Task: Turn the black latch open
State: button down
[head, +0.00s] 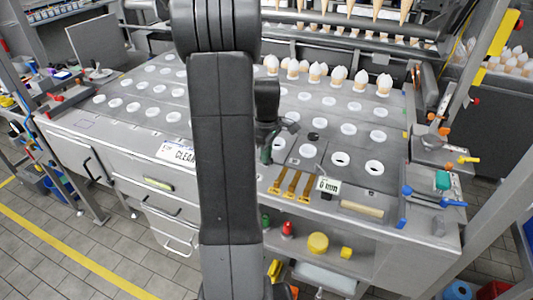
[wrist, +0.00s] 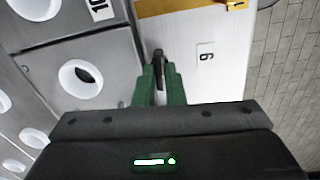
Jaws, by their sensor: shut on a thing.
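The black latch (wrist: 158,58) shows in the wrist view as a narrow dark piece at the edge between a grey plate and a white panel. My gripper (wrist: 160,82) has its two green fingers shut on it, one on each side. In the head view my gripper (head: 266,156) is low over the metal table, right of my dark arm. The latch cannot be made out there, being hidden by the fingers.
The metal table (head: 120,125) has rows of round white-rimmed holes. Egg-like white-topped cones (head: 338,74) stand in the back row. A blue-handled tool (head: 433,197) sits at the right edge.

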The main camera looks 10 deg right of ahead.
dwell(0.4)
jog(key=c, duration=1.5)
grip_release()
jog(key=shift+r, duration=0.1)
notch_tip(320, 180, up, 14)
jog(key=shift+b, duration=0.3)
jog(key=shift+f, duration=0.2)
notch_tip(320, 180, down, 14)
jog(key=shift+r+p, duration=0.1)
jog(key=shift+p, duration=0.2)
jog(key=shift+r, duration=0.1)
